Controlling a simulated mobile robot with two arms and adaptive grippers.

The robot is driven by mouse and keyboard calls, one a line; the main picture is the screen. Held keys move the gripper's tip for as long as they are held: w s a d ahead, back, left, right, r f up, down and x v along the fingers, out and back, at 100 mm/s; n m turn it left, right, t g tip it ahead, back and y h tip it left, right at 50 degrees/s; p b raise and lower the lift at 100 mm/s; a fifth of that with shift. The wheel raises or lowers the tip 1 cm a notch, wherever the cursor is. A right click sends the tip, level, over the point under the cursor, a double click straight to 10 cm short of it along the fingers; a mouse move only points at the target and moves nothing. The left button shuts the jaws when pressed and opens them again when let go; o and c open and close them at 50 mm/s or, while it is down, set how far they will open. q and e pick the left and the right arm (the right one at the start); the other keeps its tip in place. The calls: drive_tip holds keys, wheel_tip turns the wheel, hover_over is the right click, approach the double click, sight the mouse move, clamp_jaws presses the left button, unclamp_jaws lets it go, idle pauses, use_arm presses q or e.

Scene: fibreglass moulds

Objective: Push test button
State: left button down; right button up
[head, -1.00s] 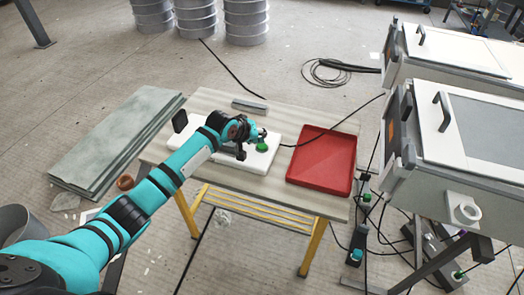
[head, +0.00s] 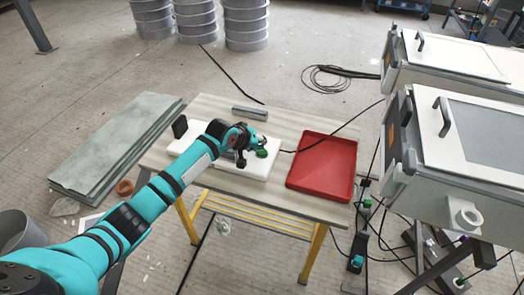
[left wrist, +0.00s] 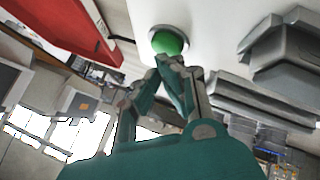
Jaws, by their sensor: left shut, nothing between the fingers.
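A round green button (head: 262,153) sits on a white panel (head: 257,170) that lies on the table. The button also shows at the top of the left wrist view (left wrist: 167,42), domed, in a pale ring on the white surface. My left gripper (left wrist: 168,63) is shut and empty, its fingertips together right beside the button's edge in that view. I cannot tell whether they touch it. In the head view the left gripper (head: 255,142) is just above the panel beside the button. My right gripper is not in view.
A red tray (head: 322,170) lies on the table right of the panel. A small grey bar (head: 249,112) and a dark upright block (head: 179,126) stand near the back and left edges. White machines (head: 455,150) stand at the right.

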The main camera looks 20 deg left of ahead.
use_arm(q)
drive_tip(key=shift+f, duration=0.2)
idle(0.4)
drive_tip(key=shift+f, duration=0.25)
idle(0.3)
drive_tip(key=shift+r+p, duration=0.4)
drive_tip(key=shift+p, duration=0.45)
wheel_tip(320, 180, up, 6)
drive_tip(key=p, duration=0.7)
drive_tip(key=shift+r, duration=0.1)
